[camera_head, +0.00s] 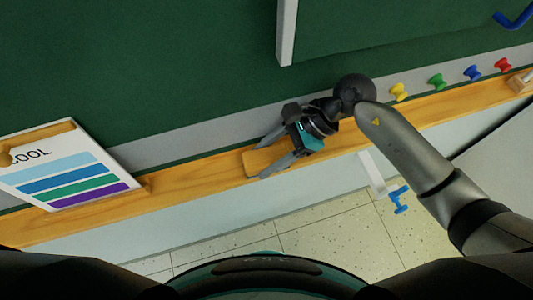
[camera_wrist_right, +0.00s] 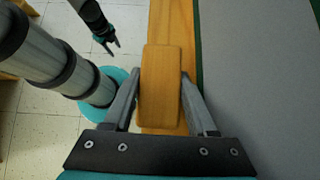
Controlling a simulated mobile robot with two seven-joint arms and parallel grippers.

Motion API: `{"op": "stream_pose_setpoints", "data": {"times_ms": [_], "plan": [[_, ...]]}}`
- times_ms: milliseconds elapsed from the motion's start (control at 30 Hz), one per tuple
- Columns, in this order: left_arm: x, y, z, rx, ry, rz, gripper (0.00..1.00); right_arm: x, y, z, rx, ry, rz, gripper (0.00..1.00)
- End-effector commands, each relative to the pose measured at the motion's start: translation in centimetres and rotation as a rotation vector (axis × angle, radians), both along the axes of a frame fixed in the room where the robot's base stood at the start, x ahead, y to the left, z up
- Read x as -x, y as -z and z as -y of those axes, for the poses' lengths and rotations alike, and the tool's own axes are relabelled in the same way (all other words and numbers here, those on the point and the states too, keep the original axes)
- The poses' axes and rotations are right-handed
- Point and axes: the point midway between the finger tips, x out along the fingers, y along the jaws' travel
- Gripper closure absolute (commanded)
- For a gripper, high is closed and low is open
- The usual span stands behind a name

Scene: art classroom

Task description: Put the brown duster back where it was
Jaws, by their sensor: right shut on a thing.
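The brown duster (camera_head: 256,161) is a wooden block at the wooden ledge (camera_head: 200,176) below the green chalkboard. My right gripper (camera_head: 267,156) is shut on it, one finger on each long side. In the right wrist view the duster (camera_wrist_right: 161,82) lies lengthwise between the two fingers, over the ledge (camera_wrist_right: 172,20). I cannot tell whether its underside touches the ledge. My left gripper (camera_wrist_right: 112,44) shows small in the right wrist view, empty, fingers apart, away from the ledge over the floor. It is not in the head view.
A colour chart (camera_head: 70,168) with a wooden piece (camera_head: 40,138) stands on the ledge at left. Yellow (camera_head: 399,91), green (camera_head: 437,82), blue (camera_head: 472,73) and red (camera_head: 503,65) pins sit at right, near a wooden item (camera_head: 520,82). The ledge between chart and gripper is clear.

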Motion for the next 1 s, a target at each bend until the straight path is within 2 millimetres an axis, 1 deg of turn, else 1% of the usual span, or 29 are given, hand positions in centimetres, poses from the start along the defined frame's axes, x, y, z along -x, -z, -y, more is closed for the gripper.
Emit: {"op": "stream_pose_setpoints", "data": {"times_ms": [100, 133, 300, 400, 833, 1000], "plan": [[0.01, 0.26, 0.01, 0.000, 0.001, 0.000, 0.50, -0.02, 0.18, 0.00, 0.000, 0.000, 0.001, 1.00], [0.02, 0.29, 0.01, 0.000, 0.001, 0.000, 0.50, 0.00, 0.23, 0.01, 0.000, 0.000, 0.000, 0.42], [0.04, 0.19, 0.03, 0.001, 0.001, -0.001, 0.50, 0.01, 0.11, 0.02, 0.000, 0.000, 0.000, 0.23], [0.05, 0.20, 0.03, 0.001, 0.001, -0.001, 0.50, 0.01, 0.11, 0.02, 0.000, 0.000, 0.000, 0.13], [0.12, 0.19, 0.04, 0.000, 0.002, -0.002, 0.50, -0.05, 0.10, 0.02, 0.000, 0.002, 0.001, 0.13], [0.15, -0.32, 0.04, 0.000, 0.001, -0.002, 0.50, -0.02, 0.23, -0.03, -0.002, 0.004, -0.002, 0.13]]}}
